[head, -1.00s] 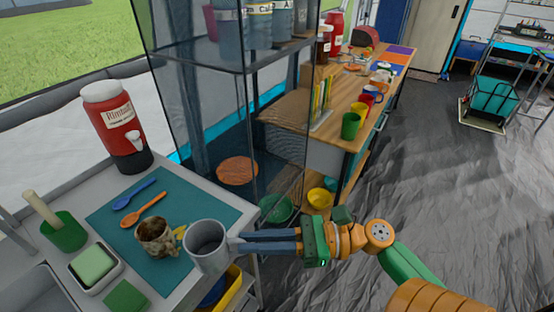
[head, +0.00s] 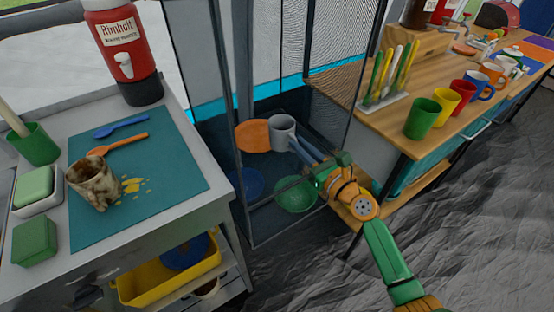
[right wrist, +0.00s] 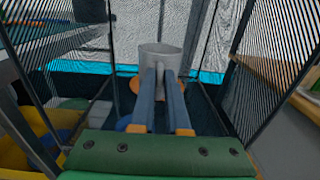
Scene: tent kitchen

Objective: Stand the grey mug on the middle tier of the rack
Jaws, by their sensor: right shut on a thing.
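The grey mug (head: 282,130) is upright, with its opening up, inside the frame of the mesh-sided rack (head: 215,165). My right gripper (head: 297,143) is shut on the mug's near side, its arm reaching in through the open front. In the right wrist view the mug (right wrist: 160,55) sits between the ends of my right fingers (right wrist: 160,75), which hide its lower part. An orange plate (head: 252,136) lies on a tier beside and partly behind the mug. I cannot tell whether the mug touches the tier. My left gripper is not in view.
A green bowl (head: 295,196) and a blue bowl (head: 246,183) sit lower in the rack. The wooden counter (head: 400,130) with several coloured mugs stands close on the right. The table at left holds a stained mug (head: 92,183) on a teal mat (head: 180,180).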

